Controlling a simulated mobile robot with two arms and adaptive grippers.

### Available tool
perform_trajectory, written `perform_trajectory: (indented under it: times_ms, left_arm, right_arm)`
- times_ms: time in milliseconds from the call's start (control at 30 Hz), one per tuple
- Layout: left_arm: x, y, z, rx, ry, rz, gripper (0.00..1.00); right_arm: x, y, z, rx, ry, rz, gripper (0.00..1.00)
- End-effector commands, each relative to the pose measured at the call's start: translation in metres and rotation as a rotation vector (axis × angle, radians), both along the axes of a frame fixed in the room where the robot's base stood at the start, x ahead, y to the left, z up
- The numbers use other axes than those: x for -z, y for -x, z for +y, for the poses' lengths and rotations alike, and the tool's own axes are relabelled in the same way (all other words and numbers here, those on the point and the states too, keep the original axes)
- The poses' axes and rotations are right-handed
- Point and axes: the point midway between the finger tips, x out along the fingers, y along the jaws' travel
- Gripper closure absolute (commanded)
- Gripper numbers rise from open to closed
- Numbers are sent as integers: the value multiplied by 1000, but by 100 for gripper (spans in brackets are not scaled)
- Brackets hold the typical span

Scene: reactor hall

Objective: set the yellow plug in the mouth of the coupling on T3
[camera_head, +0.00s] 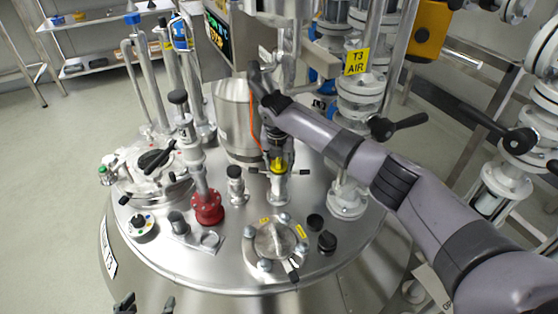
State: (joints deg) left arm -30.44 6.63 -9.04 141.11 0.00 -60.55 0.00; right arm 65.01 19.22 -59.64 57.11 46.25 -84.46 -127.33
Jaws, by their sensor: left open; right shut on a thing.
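The yellow plug (279,165) is at the top of the metal coupling (278,188), whose two side levers stick out left and right. My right gripper (274,149) points down and is shut on the plug from above, partly hiding it. The plug lines up with the coupling's mouth, but I cannot tell whether it sits in it or just above it. The coupling stands on the steel lid of vessel T3 (330,262). My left gripper (145,304) is open and empty at the bottom edge, only its fingertips showing.
A red flanged fitting (207,208) and a short capped fitting (236,186) stand left of the coupling. A round bolted cover (275,241) lies in front, with black knobs (327,241) beside it. A steel cylinder (232,115) and the T3 AIR valve pipe (356,108) stand close behind.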

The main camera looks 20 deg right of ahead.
Motion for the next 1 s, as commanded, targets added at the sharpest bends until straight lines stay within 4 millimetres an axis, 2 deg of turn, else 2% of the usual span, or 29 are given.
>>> perform_trajectory:
  times_ms: [267,1000]
  left_arm:
    - [-11,-13,-6,7,21,-89,40]
    - [16,24,8,-10,-30,139,40]
  right_arm:
    - [3,0,0,0,0,0,84]
    - [5,0,0,0,0,1,84]
